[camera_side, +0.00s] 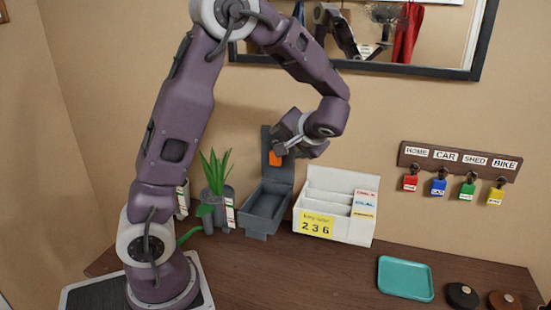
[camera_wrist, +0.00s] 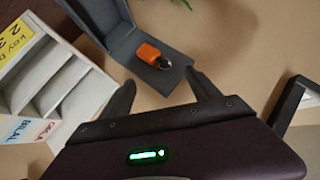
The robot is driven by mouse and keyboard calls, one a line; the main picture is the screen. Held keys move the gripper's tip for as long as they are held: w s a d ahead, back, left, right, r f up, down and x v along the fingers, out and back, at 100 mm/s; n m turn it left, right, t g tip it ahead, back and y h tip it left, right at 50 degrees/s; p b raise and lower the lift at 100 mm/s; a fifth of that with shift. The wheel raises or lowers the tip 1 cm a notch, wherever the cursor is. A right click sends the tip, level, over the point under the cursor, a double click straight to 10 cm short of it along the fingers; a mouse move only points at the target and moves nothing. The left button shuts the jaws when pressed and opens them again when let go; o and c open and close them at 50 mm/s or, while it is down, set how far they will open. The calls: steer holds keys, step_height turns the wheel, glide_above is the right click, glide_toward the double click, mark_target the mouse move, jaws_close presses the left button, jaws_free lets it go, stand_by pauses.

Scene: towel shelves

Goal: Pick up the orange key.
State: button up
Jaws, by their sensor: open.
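The orange key (camera_side: 275,159) shows as a small orange tag against the upright grey back panel of an open grey box (camera_side: 264,206). In the wrist view the orange tag (camera_wrist: 149,54) has a dark metal ring at one end and lies against the grey panel (camera_wrist: 122,47). My gripper (camera_side: 279,149) is close to the panel at the key's height in the side view. In the wrist view my gripper (camera_wrist: 160,78) has its two dark fingers spread apart, with the key beyond the tips and nothing between them. I cannot tell the exact gap to the key.
A white letter rack (camera_side: 340,206) with a yellow number label stands right of the box. A potted plant (camera_side: 217,190) stands left. A teal tray (camera_side: 405,278) lies at the right. A wall rack (camera_side: 459,160) holds several coloured keys. The table front is clear.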

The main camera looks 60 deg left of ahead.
steer(key=s+x, duration=0.1)
steer(key=x, duration=0.6)
steer(key=shift+w+f, duration=0.2)
steer(key=shift+w, duration=0.2)
jaws_close()
steer(key=shift+f, duration=0.1)
steer(key=shift+d, duration=0.1)
